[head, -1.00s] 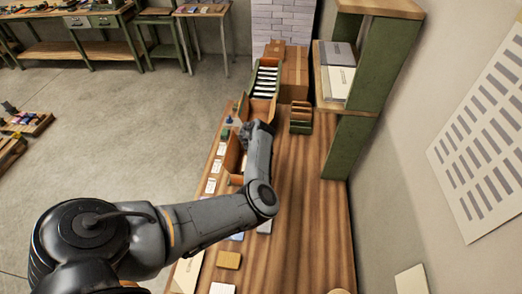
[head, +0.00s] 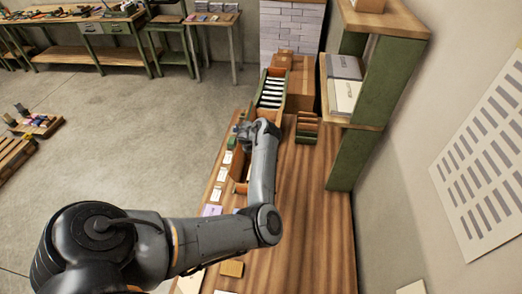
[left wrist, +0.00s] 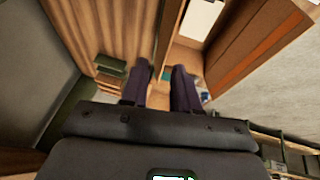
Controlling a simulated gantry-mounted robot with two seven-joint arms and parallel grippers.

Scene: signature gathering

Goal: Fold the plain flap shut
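My left arm reaches over the workbench, and its gripper (head: 243,130) is at a long open wooden box (head: 240,172) along the bench's left side. In the left wrist view the two dark fingers (left wrist: 160,78) are apart, with a thin wooden wall of the box (left wrist: 168,35) running towards the gap between them. I cannot tell whether they touch it. A white sheet (left wrist: 202,17) lies inside the box. I cannot tell which panel is the plain flap; my arm hides part of the box. My right gripper is not in view.
A bin of upright white-edged bundles (head: 271,93) and cardboard cartons (head: 300,78) stand behind the gripper. The bench's right part (head: 315,220) is clear.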

